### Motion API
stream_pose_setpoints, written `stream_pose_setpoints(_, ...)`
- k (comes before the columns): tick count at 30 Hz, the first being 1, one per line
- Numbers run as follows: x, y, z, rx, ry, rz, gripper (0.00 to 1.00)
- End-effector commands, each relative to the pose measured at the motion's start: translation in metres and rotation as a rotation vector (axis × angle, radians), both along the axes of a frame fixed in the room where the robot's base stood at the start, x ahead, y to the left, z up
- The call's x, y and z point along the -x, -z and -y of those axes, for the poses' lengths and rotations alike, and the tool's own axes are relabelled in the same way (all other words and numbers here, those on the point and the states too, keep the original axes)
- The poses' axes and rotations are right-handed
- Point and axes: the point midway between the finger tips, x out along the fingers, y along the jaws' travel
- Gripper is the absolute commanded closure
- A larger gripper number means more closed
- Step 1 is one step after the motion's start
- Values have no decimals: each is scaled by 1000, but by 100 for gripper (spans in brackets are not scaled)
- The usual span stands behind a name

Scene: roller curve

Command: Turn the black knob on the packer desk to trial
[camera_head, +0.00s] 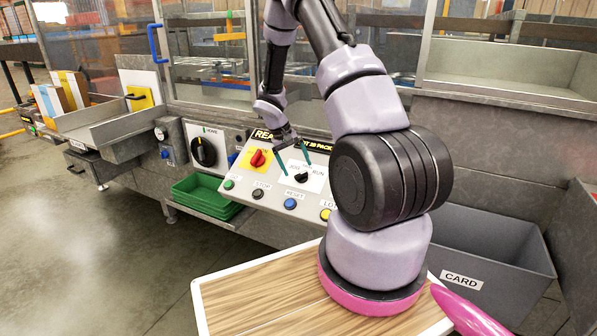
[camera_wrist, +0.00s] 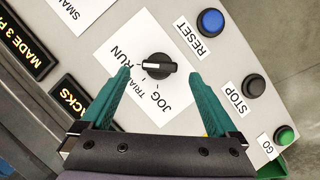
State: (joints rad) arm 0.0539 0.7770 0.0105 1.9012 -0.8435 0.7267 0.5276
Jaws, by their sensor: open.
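The black knob (camera_head: 301,177) sits on a white label plate on the sloped grey packer desk (camera_head: 262,208). In the wrist view, the knob (camera_wrist: 157,66) has RUN, TRIAL and JOG printed around its lower left side. Its grip bar lies nearly across that picture, with its left end toward RUN; I cannot tell surely which end is the pointer. My gripper (camera_head: 297,168) is open above the plate. In the wrist view, its teal fingers (camera_wrist: 157,74) stand on either side of the knob, with gaps between them and it. Nothing is held.
Beside the plate is a red knob (camera_head: 257,158) on yellow. Blue RESET (camera_head: 290,203), black STOP (camera_head: 258,193) and green GO (camera_head: 229,184) buttons line the desk's front edge. A larger black dial (camera_head: 204,151) is further left. Green trays (camera_head: 207,196) sit below; a CARD bin (camera_head: 490,262) is right.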

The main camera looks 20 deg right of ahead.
Motion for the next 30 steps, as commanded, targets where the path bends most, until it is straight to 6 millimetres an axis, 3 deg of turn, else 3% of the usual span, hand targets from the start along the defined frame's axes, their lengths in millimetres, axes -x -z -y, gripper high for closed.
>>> stream_pose_setpoints(6, 2, 24, 9, 0, 1, 0, 5)
stream_pose_setpoints(17, 2, 28, 11, 0, 1, 1, 5)
stream_pose_setpoints(21, 2, 28, 11, 0, 1, 1, 59)
stream_pose_setpoints(24, 2, 28, 11, 0, 1, 1, 91)
stream_pose_setpoints(30, 2, 28, 10, 4, -12, -4, 91)
